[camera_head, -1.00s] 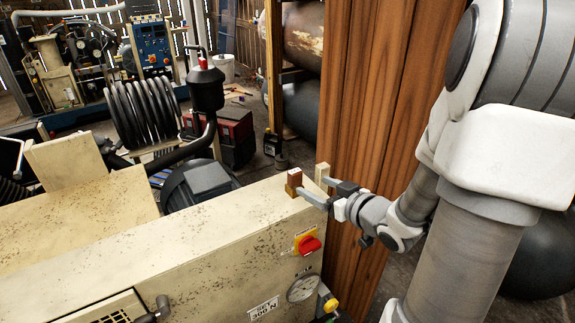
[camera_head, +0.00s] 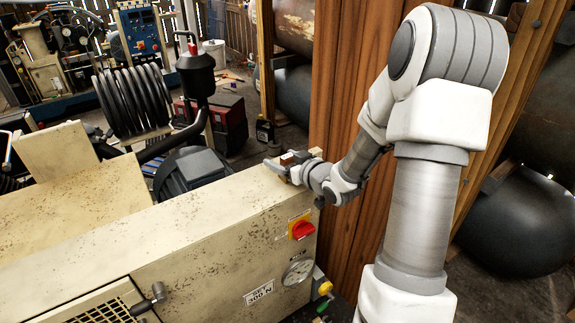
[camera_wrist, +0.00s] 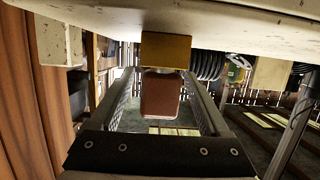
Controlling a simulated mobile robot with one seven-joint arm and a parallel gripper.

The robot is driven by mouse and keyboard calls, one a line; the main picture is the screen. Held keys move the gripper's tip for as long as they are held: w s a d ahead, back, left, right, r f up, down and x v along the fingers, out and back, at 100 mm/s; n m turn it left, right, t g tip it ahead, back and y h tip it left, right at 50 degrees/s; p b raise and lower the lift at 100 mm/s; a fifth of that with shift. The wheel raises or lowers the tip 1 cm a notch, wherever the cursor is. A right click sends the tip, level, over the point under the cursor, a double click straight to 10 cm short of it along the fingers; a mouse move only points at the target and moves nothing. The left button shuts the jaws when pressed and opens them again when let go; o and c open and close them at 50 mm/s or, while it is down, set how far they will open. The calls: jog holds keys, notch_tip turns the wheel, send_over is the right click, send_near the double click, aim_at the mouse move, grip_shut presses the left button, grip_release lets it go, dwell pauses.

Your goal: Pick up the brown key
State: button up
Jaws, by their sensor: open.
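The brown key (camera_wrist: 160,97) stands on a brass-coloured base (camera_wrist: 165,50) on top of the cream machine casing (camera_head: 200,213). The wrist view is upside down, so the key points downward there. In the wrist view my gripper (camera_wrist: 161,82) is open, with one finger on each side of the key. Gaps show between the key and both fingers.
A pale block (camera_head: 315,153) stands beside the key at the casing's corner. A red rotary switch (camera_head: 301,230) and a gauge (camera_head: 297,272) are on the casing's front face. A brown wooden post (camera_head: 345,80) rises close behind my arm. A dark motor (camera_head: 190,172) lies beyond the casing.

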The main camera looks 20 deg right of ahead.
jog(key=shift+w+a+f, duration=0.1)
jog(key=shift+w+f, duration=0.05)
jog(key=shift+w, duration=0.25)
jog(key=shift+c, duration=0.3)
grip_shut()
